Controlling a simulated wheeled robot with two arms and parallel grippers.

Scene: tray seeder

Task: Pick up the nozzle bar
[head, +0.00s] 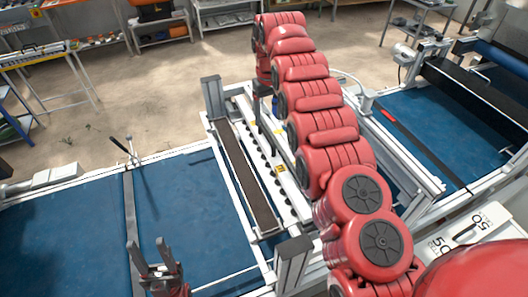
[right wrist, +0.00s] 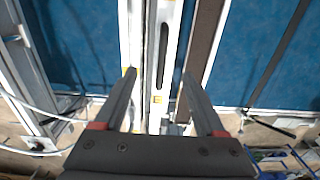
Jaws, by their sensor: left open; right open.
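The nozzle bar appears to be the long pale bar with a small yellow label (head: 288,188) in the machine frame at the middle of the head view. A row of dark round spots runs along its left side. In the right wrist view the pale bar (right wrist: 154,85) runs lengthwise between the fingers. My right gripper (right wrist: 159,74) is open, one finger on each side of the bar in the picture; contact cannot be told. In the head view my red right arm hides part of the bar. My left gripper (head: 149,245) is open and empty over the blue surface.
A dark brown strip (head: 245,175) lies beside the bar in the frame. Blue belts (head: 185,200) extend left, and another blue belt (head: 420,120) lies right. A grey post (head: 293,262) stands at the frame's near end. Shelves and tables stand behind on the floor.

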